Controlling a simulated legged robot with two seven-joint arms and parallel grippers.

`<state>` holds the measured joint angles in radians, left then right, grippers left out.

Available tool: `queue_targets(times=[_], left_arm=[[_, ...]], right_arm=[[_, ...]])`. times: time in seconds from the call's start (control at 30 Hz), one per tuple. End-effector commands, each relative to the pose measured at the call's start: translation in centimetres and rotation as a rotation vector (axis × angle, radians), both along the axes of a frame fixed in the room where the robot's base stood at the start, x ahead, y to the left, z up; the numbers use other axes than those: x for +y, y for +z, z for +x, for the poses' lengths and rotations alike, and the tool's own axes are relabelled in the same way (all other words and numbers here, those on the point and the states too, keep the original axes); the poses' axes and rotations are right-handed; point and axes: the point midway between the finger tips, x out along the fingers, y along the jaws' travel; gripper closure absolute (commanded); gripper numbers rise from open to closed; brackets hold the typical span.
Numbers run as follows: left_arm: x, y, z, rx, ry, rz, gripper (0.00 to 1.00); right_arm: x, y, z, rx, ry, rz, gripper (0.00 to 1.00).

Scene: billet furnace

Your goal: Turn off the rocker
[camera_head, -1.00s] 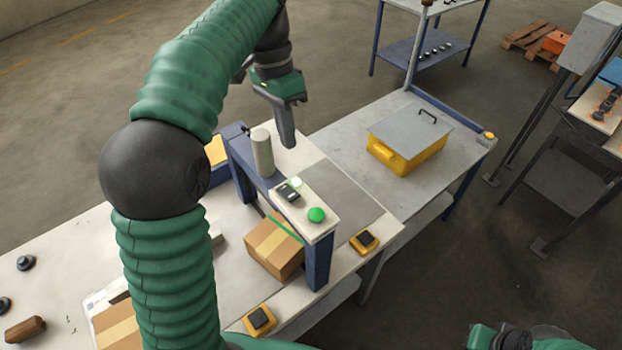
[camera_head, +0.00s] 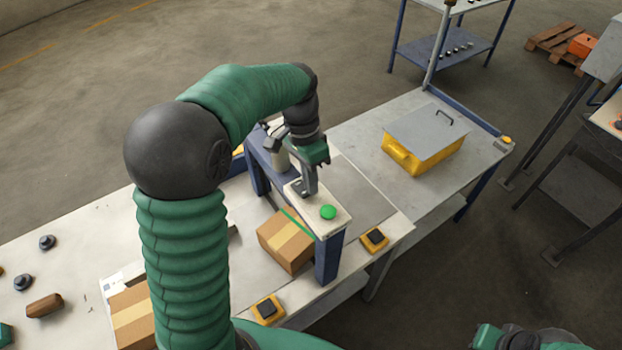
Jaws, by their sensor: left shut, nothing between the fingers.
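The rocker is a small dark switch on the white top of the blue stand; in the head view my left gripper hides it almost wholly. My left gripper (camera_head: 307,194) is shut and empty, pointing down with its tips at the rocker's place. I cannot tell whether the tips touch it. A green round button (camera_head: 328,212) sits on the same white top, just to the right of the fingertips. My right arm shows only partly at the bottom right edge, and its gripper is not visible.
The blue stand (camera_head: 327,258) straddles a cardboard box (camera_head: 286,240) on the bench. Yellow-based black buttons (camera_head: 375,238) (camera_head: 267,308) lie along the bench's front edge. A yellow bin with a grey lid (camera_head: 424,137) stands on the grey table at the right.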

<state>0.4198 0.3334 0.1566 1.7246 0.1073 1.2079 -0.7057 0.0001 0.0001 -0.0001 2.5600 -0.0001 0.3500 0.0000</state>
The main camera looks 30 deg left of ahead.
Motion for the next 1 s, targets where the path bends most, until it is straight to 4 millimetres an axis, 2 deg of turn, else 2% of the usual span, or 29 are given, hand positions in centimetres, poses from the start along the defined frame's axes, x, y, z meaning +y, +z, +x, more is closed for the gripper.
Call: queue_targets(times=[0.37, 0.5, 1.0], left_arm=[[-0.1, -0.5, -0.1, -0.002, 0.000, 0.002, 1.00], [-0.4, -1.5, -0.2, -0.027, -0.003, 0.070, 1.00], [0.6, -0.3, 0.2, -0.023, 0.001, 0.064, 1.00]], right_arm=[[0.0, 0.0, 0.0, 0.000, 0.000, 0.000, 1.00], [0.0, -1.5, 0.0, 0.001, 0.000, 0.000, 1.00], [0.0, 0.3, 0.0, 0.000, 0.000, 0.000, 1.00]])
